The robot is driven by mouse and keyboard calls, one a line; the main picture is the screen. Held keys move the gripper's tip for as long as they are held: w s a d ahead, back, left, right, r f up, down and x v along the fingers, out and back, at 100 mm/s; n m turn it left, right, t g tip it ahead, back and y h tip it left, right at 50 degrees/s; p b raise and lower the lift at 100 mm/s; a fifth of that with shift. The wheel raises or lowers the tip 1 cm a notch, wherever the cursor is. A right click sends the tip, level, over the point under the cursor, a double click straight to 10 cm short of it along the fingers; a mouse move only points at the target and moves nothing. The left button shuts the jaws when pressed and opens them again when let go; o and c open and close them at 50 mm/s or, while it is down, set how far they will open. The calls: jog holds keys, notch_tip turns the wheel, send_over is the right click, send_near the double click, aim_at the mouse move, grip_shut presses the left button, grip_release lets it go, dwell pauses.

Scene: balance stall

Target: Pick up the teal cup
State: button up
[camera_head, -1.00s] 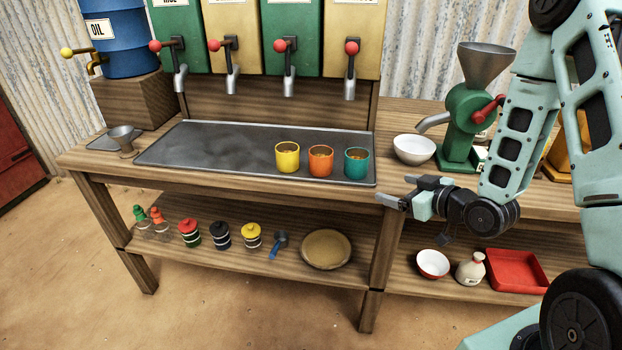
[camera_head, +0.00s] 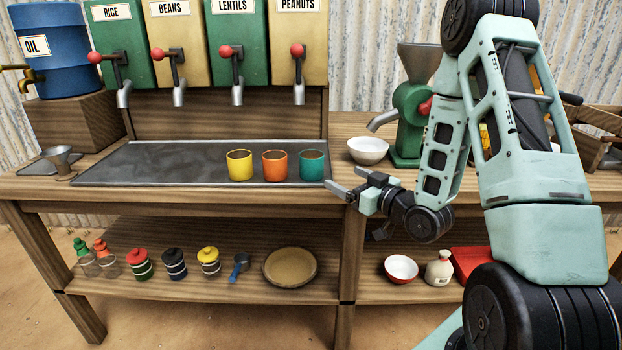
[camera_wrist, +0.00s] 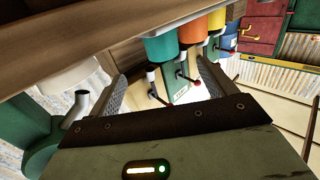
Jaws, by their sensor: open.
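The teal cup (camera_head: 312,167) stands upright at the right end of the dark metal tray (camera_head: 170,165), in a row with an orange cup (camera_head: 274,167) and a yellow cup (camera_head: 239,167). My gripper (camera_head: 346,181) is just right of and in front of the teal cup, near the counter's front edge. Its jaws are open with nothing between them. In the wrist view, the teal cup (camera_wrist: 160,48) is beyond the fingertips and apart from them, with the orange cup (camera_wrist: 192,30) and yellow cup (camera_wrist: 216,18) behind it.
Dispensers with red-knobbed taps (camera_head: 238,92) overhang the tray's back. A white bowl (camera_head: 368,150) and green grinder (camera_head: 408,120) stand behind my gripper. The shelf below holds jars, a plate (camera_head: 290,266) and a red-and-white bowl (camera_head: 401,268). The tray is clear left of the yellow cup.

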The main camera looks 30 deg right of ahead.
aim_at(320, 165)
jog(key=w+b, duration=0.1)
jog(key=w, duration=0.3)
jog(key=w+a+b, duration=0.1)
jog(key=w, duration=0.1)
jog(key=shift+w+r+b, duration=0.1)
jog(key=shift+w+b, duration=0.15)
jog(key=shift+b, duration=0.05)
jog(key=shift+w+a, duration=0.25)
jog(key=shift+w, duration=1.3)
jog(key=shift+w+a, duration=0.2)
jog(key=shift+w, duration=1.3)
jog(key=c, duration=1.1)
